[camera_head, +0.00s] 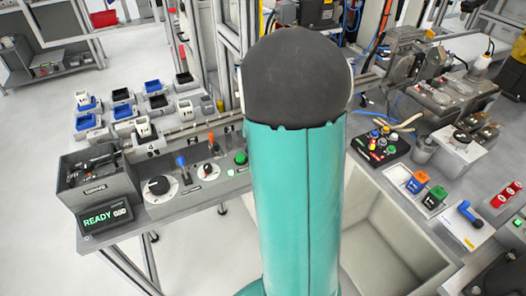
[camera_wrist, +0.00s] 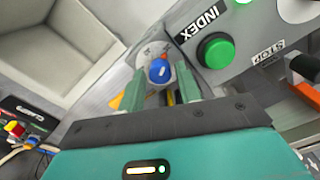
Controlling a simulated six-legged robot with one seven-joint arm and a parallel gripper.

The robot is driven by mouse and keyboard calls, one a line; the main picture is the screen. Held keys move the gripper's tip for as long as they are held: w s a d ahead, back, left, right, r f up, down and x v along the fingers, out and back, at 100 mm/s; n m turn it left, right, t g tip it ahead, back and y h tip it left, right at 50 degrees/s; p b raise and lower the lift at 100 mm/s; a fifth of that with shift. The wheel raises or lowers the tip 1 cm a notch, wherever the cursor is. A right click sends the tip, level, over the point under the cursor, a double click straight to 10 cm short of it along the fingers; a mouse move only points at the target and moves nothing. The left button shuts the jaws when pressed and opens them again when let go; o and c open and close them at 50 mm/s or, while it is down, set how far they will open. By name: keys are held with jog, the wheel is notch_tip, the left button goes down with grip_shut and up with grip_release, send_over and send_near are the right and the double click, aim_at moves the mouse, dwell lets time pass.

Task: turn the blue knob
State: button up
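The blue knob (camera_wrist: 159,71) shows in the wrist view as a round blue cap with a pale mark, on a light round plate on the grey panel. A small red spot shows at its upper edge. My gripper (camera_wrist: 161,80) is open, with one pale green finger on each side of the knob. Gaps show between the fingers and the knob, and I see no contact. In the head view my teal arm stands in front of this part of the panel and hides the knob and my gripper.
A green button (camera_wrist: 215,53) sits close to the right finger; it also shows in the head view (camera_head: 240,158). An orange handle (camera_wrist: 304,67) is farther right. A grey bin (camera_wrist: 62,45) lies at upper left.

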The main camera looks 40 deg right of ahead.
notch_tip(320, 180, up, 14)
jog(key=shift+f, duration=0.15)
dwell(0.7)
jog(key=s+a+r+n+t, duration=0.1)
jog(key=s+a+n, duration=0.3)
jog(key=a, duration=0.9)
jog(key=s+a+r+n+t, duration=0.1)
jog(key=s+a+n+t, duration=0.3)
jog(key=a, duration=1)
jog(key=s, duration=0.3)
jog(key=shift+s+r+n+t, duration=0.2)
jog(key=shift+n+t, duration=0.1)
